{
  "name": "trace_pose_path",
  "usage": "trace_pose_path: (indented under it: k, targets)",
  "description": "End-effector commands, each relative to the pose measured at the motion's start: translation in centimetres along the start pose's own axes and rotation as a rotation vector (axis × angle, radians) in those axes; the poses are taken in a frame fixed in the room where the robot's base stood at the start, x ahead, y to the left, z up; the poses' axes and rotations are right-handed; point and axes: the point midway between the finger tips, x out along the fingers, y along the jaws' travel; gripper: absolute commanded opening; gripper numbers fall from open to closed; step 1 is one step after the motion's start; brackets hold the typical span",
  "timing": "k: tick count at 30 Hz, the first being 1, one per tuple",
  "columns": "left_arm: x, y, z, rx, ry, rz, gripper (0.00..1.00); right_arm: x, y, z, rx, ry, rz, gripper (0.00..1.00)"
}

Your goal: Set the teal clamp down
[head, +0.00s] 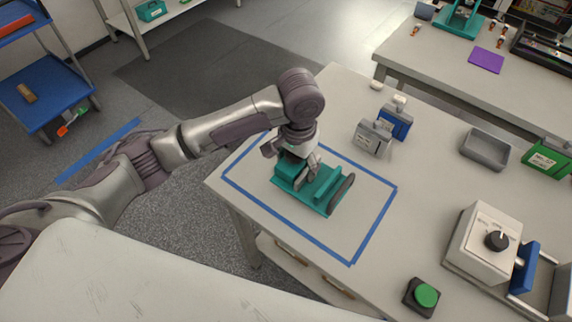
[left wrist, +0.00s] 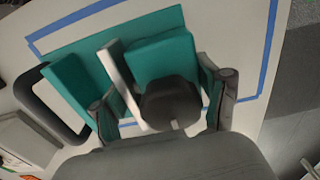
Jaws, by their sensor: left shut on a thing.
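The teal clamp (head: 323,191) is inside the blue tape outline (head: 376,220) on the table. It has a flat teal base, teal blocks and a dark grey handle loop at its right end. My left gripper (head: 299,177) is over the clamp's left part, pointing down, and shut on it. In the left wrist view the clamp (left wrist: 163,57) lies between the two fingers (left wrist: 165,105), with a dark round knob and a pale bar near them. Whether the base touches the table everywhere is hard to tell. My right gripper is not in view.
Blue and grey battery-like blocks (head: 374,139) stand behind the outline. A grey tray (head: 485,149) is farther right. A white box with a black dial (head: 484,242) and a green button (head: 426,295) are at the right front. The table between them is clear.

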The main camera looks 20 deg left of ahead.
Motion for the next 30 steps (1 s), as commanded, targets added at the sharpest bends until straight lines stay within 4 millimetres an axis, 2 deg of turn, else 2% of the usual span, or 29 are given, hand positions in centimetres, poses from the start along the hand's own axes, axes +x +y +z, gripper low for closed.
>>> trace_pose_path:
  k: [3, 9, 14, 23, 30]
  targets:
    - [1.2, -2.6, -0.8, -0.006, -0.001, -0.002, 0.08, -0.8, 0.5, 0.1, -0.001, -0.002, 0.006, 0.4]
    - [3.0, -5.2, -1.7, -0.003, 0.002, 0.001, 0.08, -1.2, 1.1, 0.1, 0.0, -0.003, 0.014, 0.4]
    - [3.7, -5.8, -1.8, 0.0, 0.002, 0.002, 0.08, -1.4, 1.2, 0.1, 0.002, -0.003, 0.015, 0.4]
    - [7.2, -5.8, -1.8, 0.0, 0.003, 0.001, 0.08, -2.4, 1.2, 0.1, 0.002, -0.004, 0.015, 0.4]
    - [7.5, -5.8, -1.9, 0.001, 0.005, 0.001, 0.08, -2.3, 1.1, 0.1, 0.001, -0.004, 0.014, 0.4]
